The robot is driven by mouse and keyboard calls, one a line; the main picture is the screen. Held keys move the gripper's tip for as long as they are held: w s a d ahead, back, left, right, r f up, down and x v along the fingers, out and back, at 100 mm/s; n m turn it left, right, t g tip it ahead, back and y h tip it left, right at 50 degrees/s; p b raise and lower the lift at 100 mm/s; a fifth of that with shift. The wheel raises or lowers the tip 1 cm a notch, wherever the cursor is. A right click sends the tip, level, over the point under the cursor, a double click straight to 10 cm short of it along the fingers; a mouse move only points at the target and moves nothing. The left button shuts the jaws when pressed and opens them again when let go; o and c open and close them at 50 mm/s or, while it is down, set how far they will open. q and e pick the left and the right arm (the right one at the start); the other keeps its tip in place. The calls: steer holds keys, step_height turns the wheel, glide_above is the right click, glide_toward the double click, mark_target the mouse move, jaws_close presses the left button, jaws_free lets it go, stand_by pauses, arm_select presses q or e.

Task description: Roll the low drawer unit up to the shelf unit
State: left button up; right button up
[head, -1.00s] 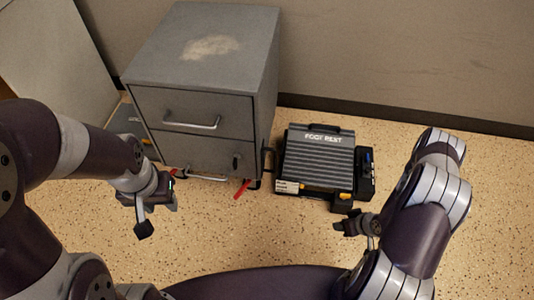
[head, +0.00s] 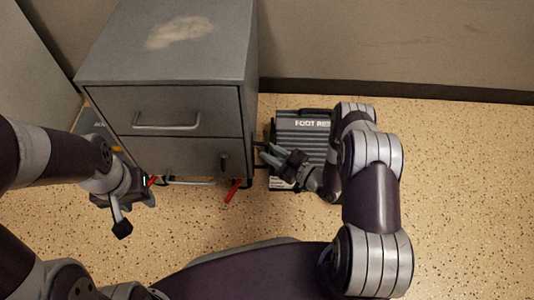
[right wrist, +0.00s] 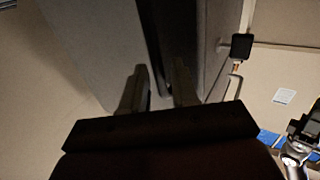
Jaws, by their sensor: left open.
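The low drawer unit (head: 190,156) is grey, with two drawers, bar handles and a scuffed top. It stands on the floor by the back wall in the head view. Red levers (head: 232,190) show at its base. My left gripper (head: 136,208) is open and empty, low in front of the unit's left part. My right gripper (head: 266,154) is at the unit's right front edge. In the right wrist view its two fingers (right wrist: 160,92) are apart, with the unit's grey side (right wrist: 100,45) beyond them. I cannot tell whether they touch it. No shelf unit is clearly identifiable.
A foot rest (head: 299,148) lies on the floor right of the drawer unit, partly hidden by my right arm. A flat grey item (head: 92,122) lies at the unit's left, beside a pale panel (head: 35,70). Speckled floor is clear in front and at right.

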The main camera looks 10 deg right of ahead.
steer(key=shift+x, duration=0.85)
jaws_close()
arm_select(q)
steer(key=shift+f, duration=0.35)
arm_select(e)
steer(key=shift+a, duration=0.1)
